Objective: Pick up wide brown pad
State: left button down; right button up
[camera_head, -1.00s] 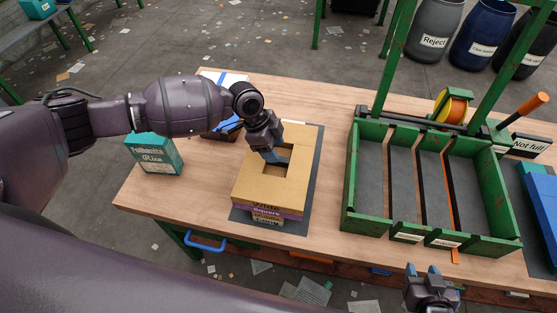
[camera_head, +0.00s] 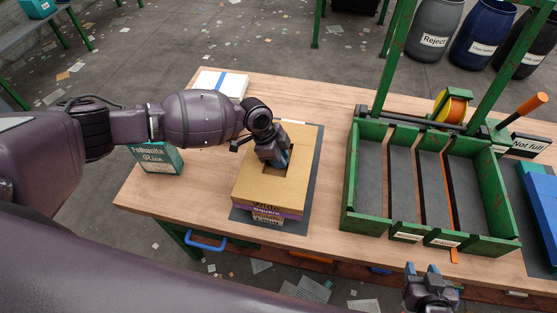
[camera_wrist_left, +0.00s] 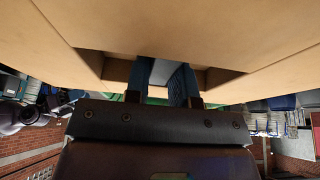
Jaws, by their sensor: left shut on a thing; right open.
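The wide brown pad (camera_head: 268,196) is a tan square frame with a hole in its middle. It lies on top of a stack, with a purple layer and further labelled layers showing below its front edge. My left gripper (camera_head: 274,164) reaches down into the hole and is shut on the pad. In the left wrist view, its blue fingers (camera_wrist_left: 163,80) are at the wall of the pad (camera_wrist_left: 110,25); the fingertips are partly hidden. My right gripper (camera_head: 422,269) is open and empty at the table's front edge.
A green divided tray (camera_head: 373,219) stands right of the stack, under green posts. A teal rice box (camera_head: 160,160) is at the left, partly behind my left arm. A white block with a blue stripe (camera_head: 232,84) lies behind my arm. Wooden tabletop (camera_head: 325,209) is clear between stack and tray.

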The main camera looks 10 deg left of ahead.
jog(key=shift+w, duration=0.1)
pick_arm(q)
jog(key=shift+r, duration=0.45)
notch_tip(320, 180, up, 19)
pick_arm(e)
jog(key=shift+w+r, duration=0.15)
pick_arm(q)
jog(key=shift+r, duration=0.1)
pick_arm(e)
jog(key=shift+w+r, duration=0.1)
jog(key=shift+w, duration=0.1)
pick_arm(q)
jog(key=shift+p, duration=0.5)
pick_arm(e)
jog(key=shift+a+r, duration=0.1)
jog(key=shift+r, duration=0.55)
